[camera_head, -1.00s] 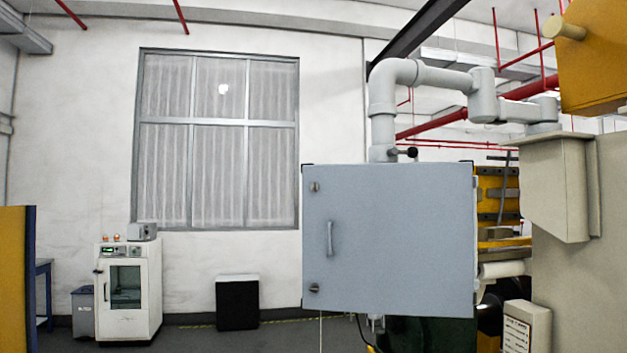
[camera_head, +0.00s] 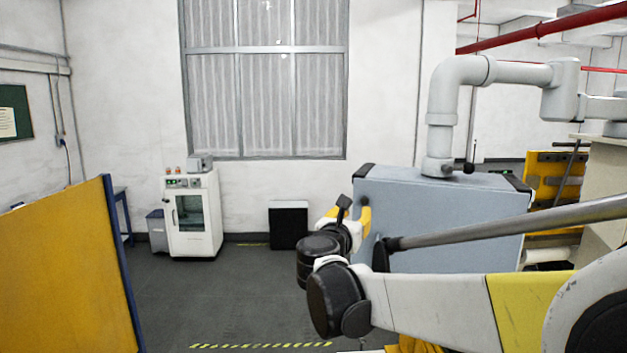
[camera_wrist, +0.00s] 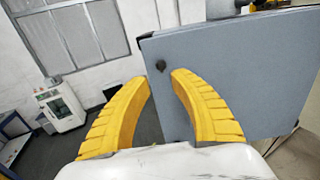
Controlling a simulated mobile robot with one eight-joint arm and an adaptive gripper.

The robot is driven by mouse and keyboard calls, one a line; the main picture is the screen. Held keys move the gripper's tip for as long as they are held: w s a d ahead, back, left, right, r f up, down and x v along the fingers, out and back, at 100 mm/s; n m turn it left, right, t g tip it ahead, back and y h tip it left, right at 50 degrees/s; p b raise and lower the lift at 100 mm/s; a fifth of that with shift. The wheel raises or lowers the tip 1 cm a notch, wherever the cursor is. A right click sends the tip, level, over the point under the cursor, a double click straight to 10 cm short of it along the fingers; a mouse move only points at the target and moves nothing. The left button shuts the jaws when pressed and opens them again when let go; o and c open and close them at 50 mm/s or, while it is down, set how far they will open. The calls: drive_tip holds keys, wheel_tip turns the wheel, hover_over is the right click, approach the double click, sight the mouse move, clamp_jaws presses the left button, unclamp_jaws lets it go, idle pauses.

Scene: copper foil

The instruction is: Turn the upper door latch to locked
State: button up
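The grey-blue cabinet (camera_head: 440,200) hangs under a pale pipe arm in the head view, its door facing my arm. In the wrist view the cabinet door (camera_wrist: 235,80) fills the right side. The upper latch (camera_wrist: 161,66) is a small dark knob near the door's top left corner. My gripper (camera_wrist: 161,78) has its two yellow fingers spread, with the latch showing in the gap just past the tips; contact is not visible. In the head view my gripper (camera_head: 357,212) is at the cabinet's upper left and hides the latch. The handle and lower latch are not visible.
A yellow panel (camera_head: 70,265) stands at the left. A white machine (camera_head: 192,215) and a black box (camera_head: 289,225) stand by the back wall. The floor between the panel and the cabinet is clear. The pale pipe arm (camera_head: 455,95) rises above the cabinet.

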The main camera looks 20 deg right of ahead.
sight(364, 198)
drive_tip(key=p+x, duration=0.1)
drive_tip(key=x, duration=0.9)
drive_tip(key=shift+w+d+p, duration=0.25)
drive_tip(key=shift+p, duration=0.15)
clamp_jaws()
